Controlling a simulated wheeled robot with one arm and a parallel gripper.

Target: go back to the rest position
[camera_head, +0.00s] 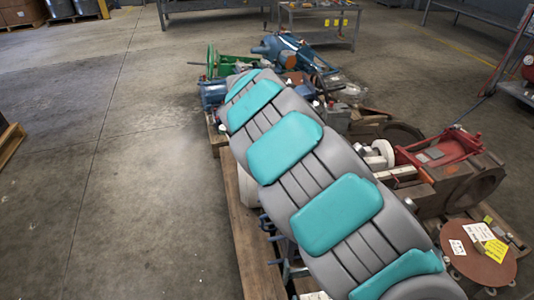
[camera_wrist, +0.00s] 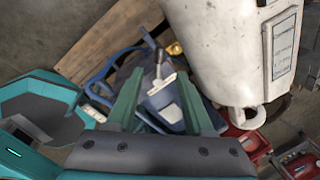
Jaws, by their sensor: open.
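My gripper (camera_wrist: 160,76) shows in the wrist view with its two teal fingers apart and nothing held between them. Behind the gap lies a blue machine part (camera_wrist: 166,98) with a pale lever; I cannot tell how far it is from the fingertips. In the head view my grey and teal arm stretches from the lower right towards the upper middle, over the pallet lot. The gripper itself cannot be made out there.
A wooden pallet (camera_head: 247,245) bears several machine parts: a green wheel (camera_head: 211,62), a blue machine (camera_head: 278,46), a red frame (camera_head: 440,150) and a brown disc (camera_head: 478,262). A white body (camera_wrist: 225,45) stands close at right in the wrist view.

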